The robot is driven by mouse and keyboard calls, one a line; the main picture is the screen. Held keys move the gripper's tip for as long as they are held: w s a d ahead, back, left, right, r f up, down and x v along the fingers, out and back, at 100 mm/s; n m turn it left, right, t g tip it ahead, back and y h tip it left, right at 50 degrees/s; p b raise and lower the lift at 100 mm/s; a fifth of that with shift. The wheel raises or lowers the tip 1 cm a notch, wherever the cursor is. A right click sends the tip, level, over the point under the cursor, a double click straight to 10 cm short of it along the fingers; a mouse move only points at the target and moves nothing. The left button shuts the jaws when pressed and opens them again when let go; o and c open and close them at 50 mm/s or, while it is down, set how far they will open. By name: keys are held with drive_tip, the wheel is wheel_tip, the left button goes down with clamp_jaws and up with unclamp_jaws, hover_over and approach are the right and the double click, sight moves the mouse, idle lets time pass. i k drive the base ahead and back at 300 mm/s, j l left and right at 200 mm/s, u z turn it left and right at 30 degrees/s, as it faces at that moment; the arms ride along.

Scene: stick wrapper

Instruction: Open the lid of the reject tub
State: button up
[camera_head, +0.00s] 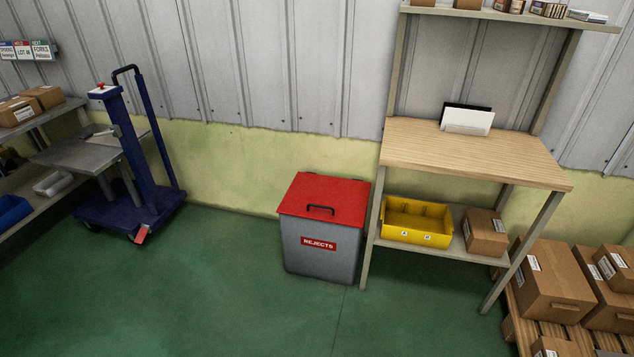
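The reject tub (318,256) is a grey bin with a red "REJECTS" label on its front. It stands on the green floor against the wall, just left of the wooden workbench. Its red lid (335,194) lies flat and closed on top. A dark handle (321,209) sits near the lid's front edge. My gripper does not show in this view.
The workbench (470,150) stands close at the tub's right, with a yellow bin (415,222) and a carton (485,233) on its lower shelf. A blue lift trolley (128,205) stands at left. Cartons on a pallet (522,335) fill the right. Floor before the tub is clear.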

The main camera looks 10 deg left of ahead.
sight(339, 201)
drive_tip(key=i+j+u, duration=0.1)
drive_tip(key=i+u, duration=0.25)
drive_tip(key=i, duration=0.35)
drive_tip(key=i+l+u, duration=0.1)
drive_tip(key=i+u, duration=0.25)
drive_tip(key=i, duration=0.35)
drive_tip(key=i+j+z, duration=0.4)
drive_tip(key=i+j, duration=0.25)
drive_tip(key=i, duration=0.15)
drive_tip(key=i+j+z, duration=0.4)
drive_tip(key=i+j, duration=0.25)
drive_tip(key=j, duration=0.2)
